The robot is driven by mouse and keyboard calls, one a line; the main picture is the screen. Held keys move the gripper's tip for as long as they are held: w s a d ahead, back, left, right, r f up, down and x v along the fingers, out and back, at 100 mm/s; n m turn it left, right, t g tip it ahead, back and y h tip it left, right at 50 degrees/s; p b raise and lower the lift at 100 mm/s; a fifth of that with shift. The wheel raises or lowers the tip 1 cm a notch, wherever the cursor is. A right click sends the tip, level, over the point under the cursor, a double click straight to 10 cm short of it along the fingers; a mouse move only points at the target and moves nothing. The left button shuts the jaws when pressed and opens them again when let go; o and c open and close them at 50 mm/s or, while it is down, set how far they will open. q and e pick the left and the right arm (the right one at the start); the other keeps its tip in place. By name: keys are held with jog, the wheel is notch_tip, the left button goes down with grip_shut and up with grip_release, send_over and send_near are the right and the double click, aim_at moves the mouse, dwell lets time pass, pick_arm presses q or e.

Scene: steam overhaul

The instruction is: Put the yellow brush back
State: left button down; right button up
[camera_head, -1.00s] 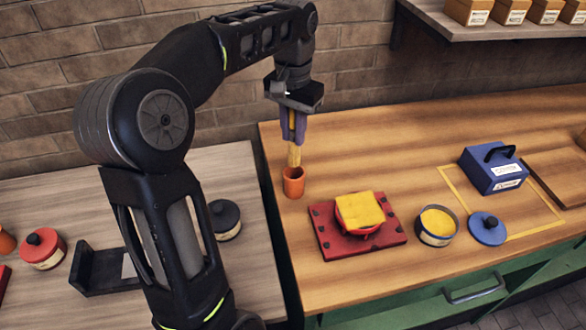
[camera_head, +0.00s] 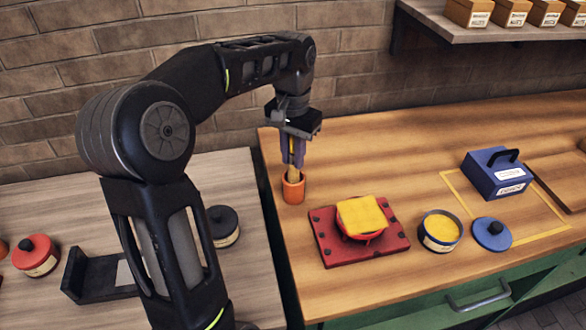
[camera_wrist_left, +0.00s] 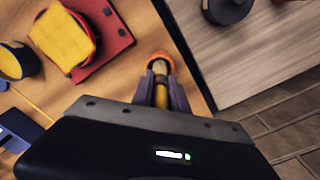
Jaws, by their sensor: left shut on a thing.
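My left gripper (camera_head: 293,152) is shut on the yellow brush (camera_head: 291,174), which hangs upright with its lower end inside the mouth of the orange cup (camera_head: 293,190). In the left wrist view the brush (camera_wrist_left: 161,95) sits between the fingers, with the orange cup (camera_wrist_left: 159,56) just beyond the fingertips. How deep the brush reaches, and whether it touches the cup's bottom, is hidden by the cup wall. My right gripper is not in view.
Right of the cup is a red plate (camera_head: 326,245) bearing a yellow cloth (camera_head: 362,214). Further right are an open tin of yellow stuff (camera_head: 440,229), a blue lid (camera_head: 491,235) and a blue box (camera_head: 496,177). A dark lidded pot (camera_head: 222,226) stands on the left table.

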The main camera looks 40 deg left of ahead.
aim_at(293, 169)
pick_arm(q)
notch_tip(293, 169, down, 3)
jog(key=shift+f, duration=0.35)
dwell(0.3)
jog(key=shift+f, duration=0.2)
jog(key=c, duration=1.3)
grip_release()
jog(key=shift+r, duration=0.15)
